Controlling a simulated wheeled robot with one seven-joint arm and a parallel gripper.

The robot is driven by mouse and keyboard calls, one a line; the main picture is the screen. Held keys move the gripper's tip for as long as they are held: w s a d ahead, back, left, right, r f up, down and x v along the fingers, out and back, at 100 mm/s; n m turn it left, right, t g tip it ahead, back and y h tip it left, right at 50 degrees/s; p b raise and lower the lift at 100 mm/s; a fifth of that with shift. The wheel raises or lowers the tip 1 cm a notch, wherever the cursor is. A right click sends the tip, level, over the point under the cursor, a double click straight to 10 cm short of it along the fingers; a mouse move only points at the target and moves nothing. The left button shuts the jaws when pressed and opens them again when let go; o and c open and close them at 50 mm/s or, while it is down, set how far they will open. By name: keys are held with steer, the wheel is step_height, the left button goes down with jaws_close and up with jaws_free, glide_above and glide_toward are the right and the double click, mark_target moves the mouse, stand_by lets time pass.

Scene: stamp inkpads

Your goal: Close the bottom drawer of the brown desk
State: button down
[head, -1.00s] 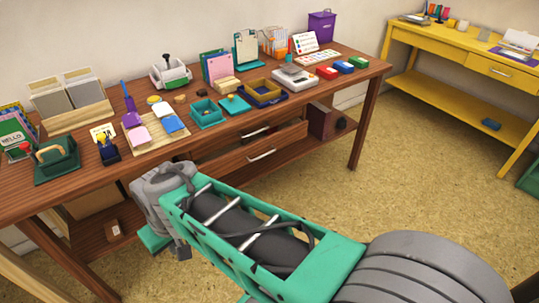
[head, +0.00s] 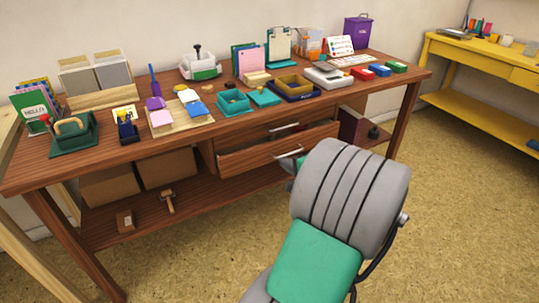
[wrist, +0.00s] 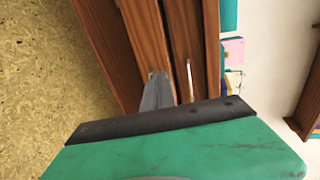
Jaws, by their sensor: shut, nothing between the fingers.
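The brown desk (head: 62,167) stands along the wall. Its bottom drawer (head: 240,162) juts out a little below the top drawer (head: 242,141), and a silver handle (head: 290,154) shows on its front. My arm covers the drawer's right part and most of my gripper in the head view. In the wrist view my gripper (wrist: 158,78) is shut and empty, its tips at the bottom drawer's front (wrist: 144,35) near the handle. I cannot tell whether they touch. The top drawer's handle (wrist: 190,80) shows just to the right.
The desktop is crowded with stamps, inkpads, trays and card holders. Cardboard boxes (head: 110,186) and a wooden stamp (head: 168,200) sit on the lower shelf (head: 205,198). A yellow desk (head: 480,55) stands at the right. The floor (head: 450,210) in front is clear.

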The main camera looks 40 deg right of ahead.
mark_target(265, 148)
steer(key=b+x, duration=0.1)
steer(key=x, duration=0.2)
steer(key=b+x, duration=0.1)
steer(key=x, duration=0.3)
steer(key=b+x, duration=0.1)
steer(key=x, duration=0.2)
steer(key=shift+w+r, duration=0.25)
steer(key=shift+r, duration=0.05)
steer(key=shift+w+d+r, duration=0.1)
steer(key=shift+w+d, duration=0.1)
steer(key=shift+w, duration=0.2)
